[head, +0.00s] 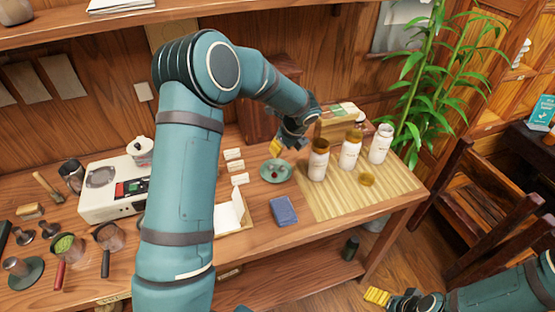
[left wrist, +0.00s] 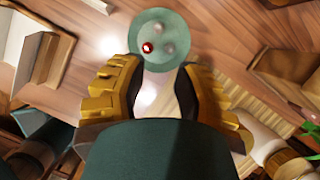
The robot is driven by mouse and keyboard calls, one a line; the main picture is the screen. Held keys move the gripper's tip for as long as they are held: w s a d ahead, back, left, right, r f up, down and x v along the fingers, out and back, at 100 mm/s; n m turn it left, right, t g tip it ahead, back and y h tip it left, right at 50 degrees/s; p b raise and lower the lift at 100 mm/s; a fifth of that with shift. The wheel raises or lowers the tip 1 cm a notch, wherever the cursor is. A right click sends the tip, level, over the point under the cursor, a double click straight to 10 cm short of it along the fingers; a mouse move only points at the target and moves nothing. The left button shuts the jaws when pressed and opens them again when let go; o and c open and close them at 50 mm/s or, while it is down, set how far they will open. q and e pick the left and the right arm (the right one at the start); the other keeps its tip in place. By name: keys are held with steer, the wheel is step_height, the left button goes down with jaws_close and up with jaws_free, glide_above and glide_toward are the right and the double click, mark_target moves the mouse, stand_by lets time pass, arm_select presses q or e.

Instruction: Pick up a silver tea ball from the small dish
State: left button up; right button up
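A small green dish (head: 264,176) sits on the wooden table, left of the bamboo mat. In the left wrist view the dish (left wrist: 160,66) lies just beyond my fingertips, holding a red ball (left wrist: 148,47) and two pale silvery balls, one to its right (left wrist: 168,47) and one above (left wrist: 155,29). My left gripper (head: 287,148) is above and behind the dish in the head view; in the left wrist view its yellow-padded fingers (left wrist: 160,75) are apart with nothing between them. My right gripper (head: 378,297) is low at the bottom right, away from the table; its opening is unclear.
A blue packet (head: 284,211) lies in front of the dish. Small white cards (head: 236,166) stand to its left.

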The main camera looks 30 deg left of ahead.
mark_target(271, 166)
arm_select(q)
steer(key=x, duration=0.8)
steer(key=shift+s+a+f+b, duration=0.15)
steer(key=shift+s+f+b, duration=0.1)
steer(key=shift+b, duration=0.15)
steer(key=x, duration=0.5)
steer(key=shift+w, duration=0.2)
steer(key=c, duration=0.4)
